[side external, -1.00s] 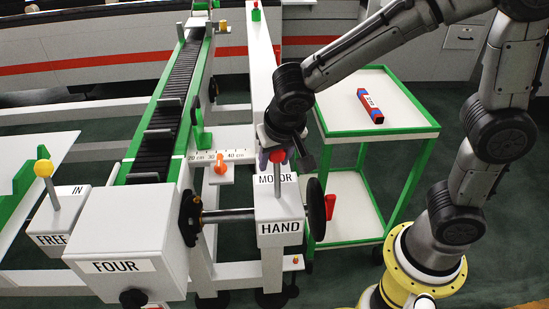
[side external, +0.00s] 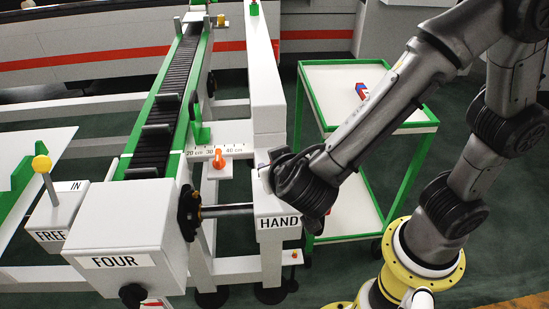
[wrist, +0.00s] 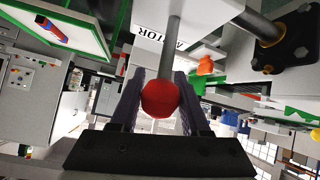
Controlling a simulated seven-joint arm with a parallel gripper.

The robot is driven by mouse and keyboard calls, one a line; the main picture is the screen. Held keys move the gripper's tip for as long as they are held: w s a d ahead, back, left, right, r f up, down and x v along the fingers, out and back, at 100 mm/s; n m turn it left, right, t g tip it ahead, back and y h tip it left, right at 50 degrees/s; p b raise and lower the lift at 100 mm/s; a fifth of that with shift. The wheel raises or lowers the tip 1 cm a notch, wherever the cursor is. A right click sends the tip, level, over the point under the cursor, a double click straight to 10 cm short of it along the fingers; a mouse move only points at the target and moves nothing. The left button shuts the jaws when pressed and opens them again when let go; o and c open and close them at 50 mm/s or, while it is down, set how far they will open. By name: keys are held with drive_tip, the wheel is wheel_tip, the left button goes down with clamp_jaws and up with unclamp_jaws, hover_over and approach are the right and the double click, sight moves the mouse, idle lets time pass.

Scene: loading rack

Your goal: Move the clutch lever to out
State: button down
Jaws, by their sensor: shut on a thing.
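The red-knobbed lever (wrist: 160,98) stands on a white box (side external: 280,206) whose front label reads HAND. The MOTOR label shows in the wrist view beside the lever's grey shaft. My gripper (wrist: 158,75) is shut on the red knob, one finger on each side. In the side view my wrist hides the knob, the shaft and the fingers, so I cannot tell the lever's tilt there. Another lever with a yellow knob (side external: 41,163) stands at the left on a white box (side external: 57,213) labelled IN and FREE. My gripper is well away from it.
A white FOUR box (side external: 128,235) sits between the levers. An orange pointer (side external: 218,158) is on the centimetre scale behind. A green-framed trolley (side external: 410,130) with a red and blue block (side external: 361,91) stands right of the lever. A dark conveyor (side external: 160,135) runs to the back.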

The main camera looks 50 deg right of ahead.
drive_tip(key=shift+s+a+t+h, duration=0.3)
drive_tip(key=shift+a+t+h, duration=0.1)
drive_tip(key=shift+t, duration=0.1)
drive_tip(key=shift+d, duration=0.1)
drive_tip(key=shift+c, duration=1.9)
unclamp_jaws()
drive_tip(key=shift+s, duration=0.1)
